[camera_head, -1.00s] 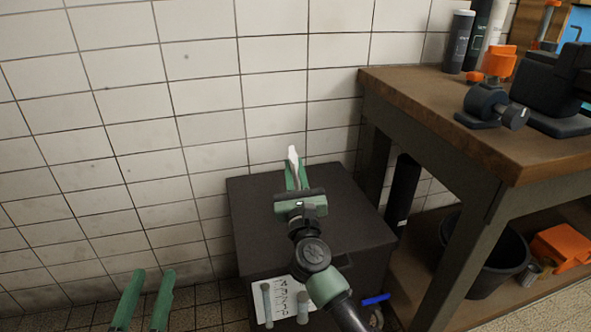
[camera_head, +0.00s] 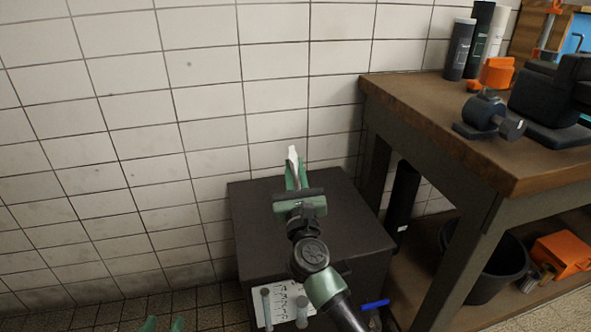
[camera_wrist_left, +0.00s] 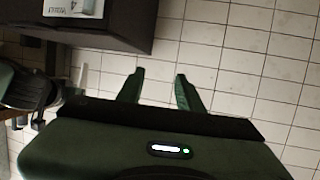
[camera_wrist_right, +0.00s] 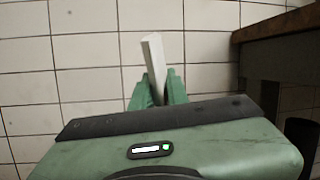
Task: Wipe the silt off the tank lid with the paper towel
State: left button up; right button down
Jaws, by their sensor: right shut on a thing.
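The tank is a dark box against the tiled wall, and its flat dark lid (camera_head: 255,232) faces up. I cannot make out silt on it. My right gripper (camera_head: 297,174) is over the lid's far part, shut on the white paper towel (camera_head: 293,153), which sticks out past the fingertips. The towel also shows between the fingers in the right wrist view (camera_wrist_right: 154,60). I cannot tell whether it touches the lid. My left gripper (camera_wrist_left: 157,80) is open and empty; only its fingertips (camera_head: 164,324) show at the bottom of the head view, left of the tank.
A wooden workbench (camera_head: 430,115) stands right of the tank, with a black vise-like tool (camera_head: 560,100) and dark cylinders on it. A black bucket (camera_head: 490,270) and an orange object (camera_head: 562,253) sit on its lower shelf. The tiled wall (camera_head: 120,130) is behind. Floor left of the tank is clear.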

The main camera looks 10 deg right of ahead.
pick_arm(q)
jog(key=s+a+f+g+y+p, duration=0.1)
jog(key=s+f+g, duration=0.2)
jog(key=f, duration=0.2)
jog(key=shift+s, duration=0.35)
